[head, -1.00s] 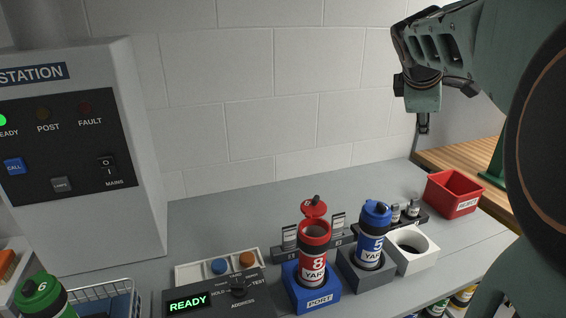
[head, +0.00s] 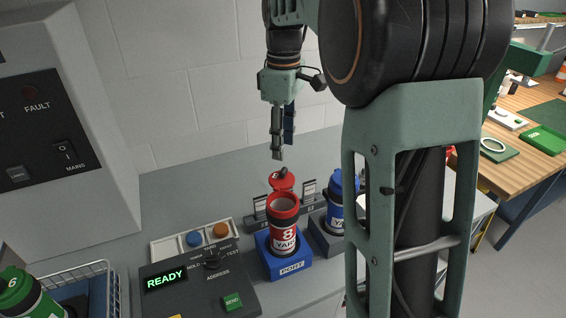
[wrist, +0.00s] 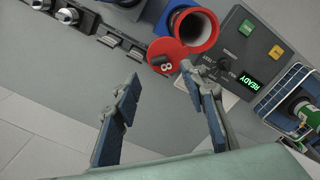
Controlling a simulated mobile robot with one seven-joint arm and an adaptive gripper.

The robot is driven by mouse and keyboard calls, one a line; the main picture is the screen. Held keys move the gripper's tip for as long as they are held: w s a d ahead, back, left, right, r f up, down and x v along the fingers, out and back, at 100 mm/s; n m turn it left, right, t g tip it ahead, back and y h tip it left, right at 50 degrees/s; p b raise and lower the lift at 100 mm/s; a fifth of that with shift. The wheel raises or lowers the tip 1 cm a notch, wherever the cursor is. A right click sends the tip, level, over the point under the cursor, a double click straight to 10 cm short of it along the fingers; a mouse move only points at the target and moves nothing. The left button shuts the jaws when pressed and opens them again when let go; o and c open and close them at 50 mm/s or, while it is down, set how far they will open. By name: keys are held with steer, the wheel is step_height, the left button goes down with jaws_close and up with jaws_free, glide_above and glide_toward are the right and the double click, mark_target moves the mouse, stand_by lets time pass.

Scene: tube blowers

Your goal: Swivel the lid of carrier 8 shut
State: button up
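Carrier 8 (head: 284,226) is a red tube standing upright in the blue block marked PORT (head: 291,267). Its red lid (head: 282,181) is swung aside at the back of the rim, with a dark knob on it, and the mouth is open. In the wrist view the lid (wrist: 166,57), marked 8, lies beside the open red mouth (wrist: 193,30). My gripper (head: 279,152) is above and behind the lid, apart from it. In the wrist view its two fingers (wrist: 160,82) are spread wide with nothing between them.
A blue carrier (head: 335,212) stands right of carrier 8, partly behind my arm. The address panel (head: 190,277) reads READY, front left. A tray with blue and orange buttons (head: 196,240) lies behind it. A green carrier (head: 24,294) is at the lower left.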

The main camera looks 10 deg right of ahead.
mark_target(283, 169)
step_height(283, 169, down, 7)
steer(key=shift+f, duration=0.1)
stand_by(0.3)
jaws_close()
